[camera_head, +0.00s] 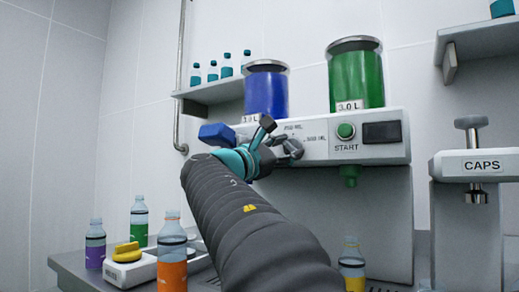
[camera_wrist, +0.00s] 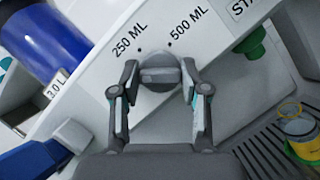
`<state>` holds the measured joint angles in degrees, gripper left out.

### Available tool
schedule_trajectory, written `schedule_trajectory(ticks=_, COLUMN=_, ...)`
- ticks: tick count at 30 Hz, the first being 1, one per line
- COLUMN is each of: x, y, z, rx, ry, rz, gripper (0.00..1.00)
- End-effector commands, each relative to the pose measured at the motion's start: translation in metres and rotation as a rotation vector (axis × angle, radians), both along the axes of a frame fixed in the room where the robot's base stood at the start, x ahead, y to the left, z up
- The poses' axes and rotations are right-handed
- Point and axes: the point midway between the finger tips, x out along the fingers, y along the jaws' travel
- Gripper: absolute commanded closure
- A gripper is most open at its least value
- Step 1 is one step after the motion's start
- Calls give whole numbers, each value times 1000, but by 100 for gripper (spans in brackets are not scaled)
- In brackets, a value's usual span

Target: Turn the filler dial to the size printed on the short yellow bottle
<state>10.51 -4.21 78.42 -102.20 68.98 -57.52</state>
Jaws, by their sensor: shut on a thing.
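The filler dial (camera_wrist: 160,76) is a dark grey knob with a raised bar, on the white filler panel (camera_head: 375,152). The marks 250 ML (camera_wrist: 128,40) and 500 ML (camera_wrist: 188,27) sit above it. My gripper (camera_wrist: 160,80) is shut on the dial, one finger on each side; in the head view my gripper (camera_head: 272,150) hides most of the dial. Which mark the dial points to is unclear. The short yellow bottle (camera_head: 352,268) stands at lower right of my arm, and from above in the wrist view (camera_wrist: 303,127). Its printed size is not readable.
Blue (camera_head: 266,92) and green (camera_head: 356,80) tanks stand on the filler. A green START button (camera_head: 346,131) is right of the dial. Purple (camera_head: 95,252), green (camera_head: 139,225) and orange (camera_head: 172,265) bottles stand left of my arm. The CAPS machine (camera_head: 466,200) is at right.

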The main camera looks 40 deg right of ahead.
Motion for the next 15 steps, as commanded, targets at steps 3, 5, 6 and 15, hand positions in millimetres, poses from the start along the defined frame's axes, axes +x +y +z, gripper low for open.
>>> schedule_trajectory(ticks=3, x=1, y=0, z=3, rx=37, ry=-97, rz=2, gripper=90)
schedule_trajectory(ticks=5, x=1, y=0, z=3, rx=59, ry=-151, rz=2, gripper=90)
schedule_trajectory(ticks=6, x=1, y=0, z=3, rx=74, ry=-185, rz=1, gripper=90)
schedule_trajectory(ticks=15, x=1, y=0, z=5, rx=181, ry=-446, rz=2, gripper=90)
